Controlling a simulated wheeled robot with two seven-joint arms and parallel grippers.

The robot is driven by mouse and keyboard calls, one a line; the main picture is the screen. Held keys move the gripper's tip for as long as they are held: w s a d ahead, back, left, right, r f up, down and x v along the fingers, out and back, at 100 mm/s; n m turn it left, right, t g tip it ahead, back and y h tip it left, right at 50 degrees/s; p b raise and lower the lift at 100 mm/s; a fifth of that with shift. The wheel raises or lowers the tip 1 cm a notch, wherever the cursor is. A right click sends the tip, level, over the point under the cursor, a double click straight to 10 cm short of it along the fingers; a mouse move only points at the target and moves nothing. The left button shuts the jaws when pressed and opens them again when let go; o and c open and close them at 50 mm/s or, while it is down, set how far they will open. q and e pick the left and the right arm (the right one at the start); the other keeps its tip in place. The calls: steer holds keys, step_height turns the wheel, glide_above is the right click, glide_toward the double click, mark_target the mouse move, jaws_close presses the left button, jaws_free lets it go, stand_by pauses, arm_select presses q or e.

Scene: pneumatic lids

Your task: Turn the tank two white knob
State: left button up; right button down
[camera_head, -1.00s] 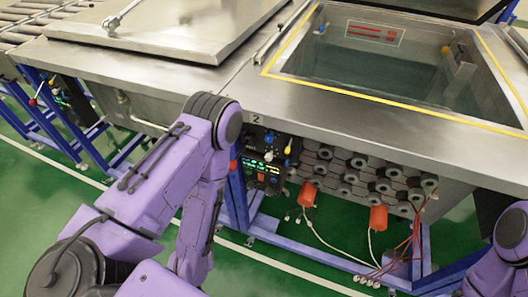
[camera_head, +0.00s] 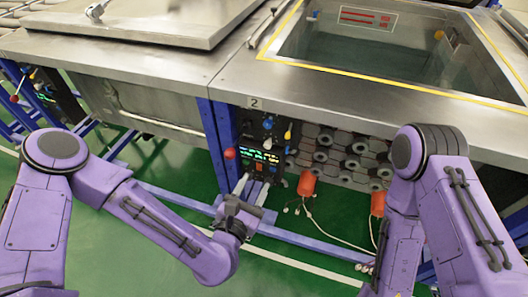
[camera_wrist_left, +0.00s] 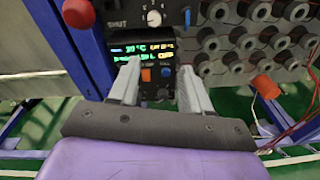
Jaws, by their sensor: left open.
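Tank two (camera_head: 330,92) is the open steel tank whose front edge bears the number 2. Its control panel (camera_head: 259,156) sits under that edge, with a lit green display. The white knob (camera_wrist_left: 153,18) shows at the top of the left wrist view, on the panel above the display, with dial marks around it. My left gripper (camera_head: 259,186) is in front of the panel's lower part, open and empty. In the left wrist view its fingers (camera_wrist_left: 160,72) flank the lower panel, below the knob and apart from it. My right arm shows, but its gripper does not.
A red ball knob (camera_wrist_left: 78,13) sticks out left of the panel. A blue frame post (camera_head: 222,140) stands beside it. Grey round fittings (camera_head: 340,155) and orange cylinders (camera_head: 307,183) with loose wires are to the right. A blue lever (camera_wrist_left: 187,16) is right of the knob.

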mark_target(267, 147)
arm_select(q)
steer(key=w+d, duration=0.1)
steer(key=w, duration=0.2)
steer(key=w+d+r+n+p, duration=0.1)
steer(key=w, duration=0.3)
steer(key=w+d+r+n+t+p, duration=0.1)
steer(key=w, duration=0.3)
steer(key=shift+d+r, duration=0.15)
steer(key=shift+r, duration=0.1)
jaws_close()
